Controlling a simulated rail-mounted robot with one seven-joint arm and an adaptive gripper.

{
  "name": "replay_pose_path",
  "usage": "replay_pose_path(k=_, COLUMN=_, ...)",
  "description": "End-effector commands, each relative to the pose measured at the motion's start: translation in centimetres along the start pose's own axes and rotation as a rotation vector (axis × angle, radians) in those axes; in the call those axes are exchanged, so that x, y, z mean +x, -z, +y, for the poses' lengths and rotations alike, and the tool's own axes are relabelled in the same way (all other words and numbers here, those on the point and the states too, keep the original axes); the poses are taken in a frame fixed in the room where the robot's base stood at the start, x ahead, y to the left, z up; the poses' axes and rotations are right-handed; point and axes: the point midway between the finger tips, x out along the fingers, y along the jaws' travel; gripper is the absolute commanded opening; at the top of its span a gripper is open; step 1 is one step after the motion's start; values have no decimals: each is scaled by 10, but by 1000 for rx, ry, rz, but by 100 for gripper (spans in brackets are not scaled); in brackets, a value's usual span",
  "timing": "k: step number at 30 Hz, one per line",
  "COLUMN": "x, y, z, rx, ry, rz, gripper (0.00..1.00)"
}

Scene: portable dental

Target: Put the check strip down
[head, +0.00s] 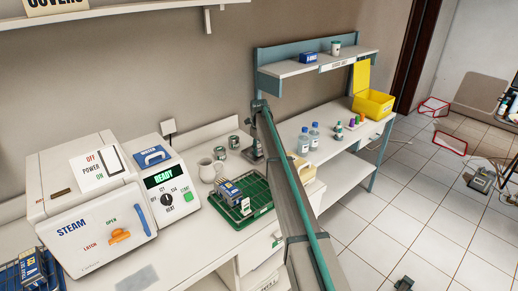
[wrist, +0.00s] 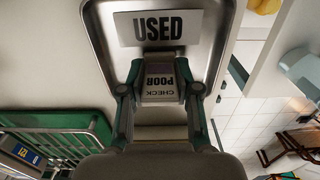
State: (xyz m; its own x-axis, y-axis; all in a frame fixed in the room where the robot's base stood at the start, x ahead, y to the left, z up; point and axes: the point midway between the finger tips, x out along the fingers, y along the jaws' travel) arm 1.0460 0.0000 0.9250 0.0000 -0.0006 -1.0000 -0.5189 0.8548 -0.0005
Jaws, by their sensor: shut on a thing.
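In the wrist view, my gripper (wrist: 160,90) is shut on the check strip (wrist: 160,82), a small pale piece with a dark end. Its lettering, CHECK and POOR, appears upside down. The strip is over a metal tray (wrist: 218,42) with a label (wrist: 158,28) reading USED. I cannot tell whether the strip touches the tray. In the head view my arm crosses the counter, and the strip and the USED tray cannot be made out there.
A green wire basket (head: 232,215) with blue packets stands near; it also shows in the wrist view (wrist: 75,125). Bottles (head: 309,137) and a yellow bin (head: 373,104) stand right.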

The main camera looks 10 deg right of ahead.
Motion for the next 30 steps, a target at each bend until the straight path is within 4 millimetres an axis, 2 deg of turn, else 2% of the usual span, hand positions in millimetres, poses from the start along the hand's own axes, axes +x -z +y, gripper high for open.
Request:
replay_pose_path(k=9, x=3, y=0, z=0, rx=0, ry=0, rz=0, gripper=18)
replay_pose_path(k=10, x=3, y=0, z=0, rx=0, ry=0, rz=0, gripper=34)
replay_pose_path(k=14, x=3, y=0, z=0, rx=0, ry=0, rz=0, gripper=55)
replay_pose_path(k=15, x=2, y=0, z=0, rx=0, ry=0, rz=0, gripper=57)
replay_pose_path(k=24, x=1, y=0, z=0, rx=0, ry=0, rz=-1, gripper=57)
replay_pose_path(k=30, x=-15, y=-1, z=0, rx=0, ry=2, rz=-3, gripper=57)
